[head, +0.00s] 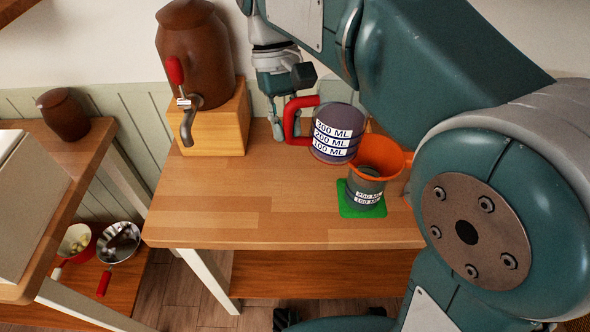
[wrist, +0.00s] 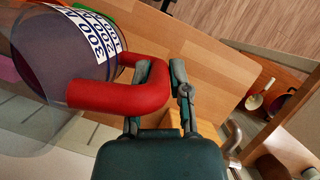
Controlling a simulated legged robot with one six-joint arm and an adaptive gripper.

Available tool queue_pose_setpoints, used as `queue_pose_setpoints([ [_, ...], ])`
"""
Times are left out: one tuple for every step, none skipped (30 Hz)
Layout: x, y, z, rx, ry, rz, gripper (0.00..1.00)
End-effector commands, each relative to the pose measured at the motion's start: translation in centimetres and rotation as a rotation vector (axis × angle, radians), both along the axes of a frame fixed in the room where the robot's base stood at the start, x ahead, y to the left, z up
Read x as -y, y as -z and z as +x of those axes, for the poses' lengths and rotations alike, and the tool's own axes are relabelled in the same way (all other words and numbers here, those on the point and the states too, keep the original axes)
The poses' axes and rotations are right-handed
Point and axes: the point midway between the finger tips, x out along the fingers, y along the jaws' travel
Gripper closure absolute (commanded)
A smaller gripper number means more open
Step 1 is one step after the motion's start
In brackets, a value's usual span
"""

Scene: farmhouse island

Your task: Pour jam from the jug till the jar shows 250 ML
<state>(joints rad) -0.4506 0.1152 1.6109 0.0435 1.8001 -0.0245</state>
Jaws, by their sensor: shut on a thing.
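The jug (head: 340,115) is a see-through purple-grey cup with a red handle and a white scale marked 300, 200 and 100 ML. My gripper (head: 288,118) is shut on the red handle and holds the jug above the table; in the wrist view the fingers (wrist: 160,78) close around the handle (wrist: 115,90). The jar (head: 364,186) stands on a green mat (head: 347,209), with an orange funnel (head: 385,152) at its mouth. The jug is up and left of the funnel, partly overlapping it in the picture. The jar's small scale and fill level are unclear. No falling jam shows.
A brown dispenser (head: 196,50) with a red-handled tap stands on a wooden block (head: 215,127) at the table's back left. The wooden table (head: 235,200) is clear in front. A side counter at left holds a brown pot (head: 63,114); pans (head: 119,242) sit below.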

Motion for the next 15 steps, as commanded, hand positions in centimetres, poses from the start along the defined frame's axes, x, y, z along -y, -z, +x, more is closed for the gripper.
queue_pose_setpoints([
  [0.2, -0.3, 1.9, 0.000, 0.103, 0.004, 1.00],
  [0.3, -0.5, 2.8, -0.001, 0.164, 0.007, 1.00],
  [0.5, -0.8, 4.0, -0.001, 0.242, 0.011, 1.00],
  [0.7, -0.9, 4.9, -0.001, 0.299, 0.013, 1.00],
  [0.9, -1.1, 5.8, -0.001, 0.353, 0.016, 1.00],
  [1.1, -1.2, 6.8, 0.000, 0.419, 0.018, 1.00],
  [1.3, -1.4, 7.6, 0.001, 0.464, 0.021, 1.00],
  [1.5, -1.5, 8.2, 0.002, 0.504, 0.022, 1.00],
  [1.8, -1.6, 8.9, 0.002, 0.552, 0.024, 1.00],
  [1.9, -1.7, 9.4, 0.003, 0.582, 0.027, 1.00],
  [2.1, -1.7, 9.7, 0.003, 0.607, 0.026, 1.00],
  [2.2, -1.7, 10.1, 0.004, 0.632, 0.027, 1.00],
  [2.3, -1.8, 10.3, 0.005, 0.646, 0.027, 1.00],
  [2.3, -1.8, 10.4, 0.005, 0.655, 0.028, 1.00],
  [2.3, -1.8, 10.5, 0.005, 0.663, 0.029, 1.00],
])
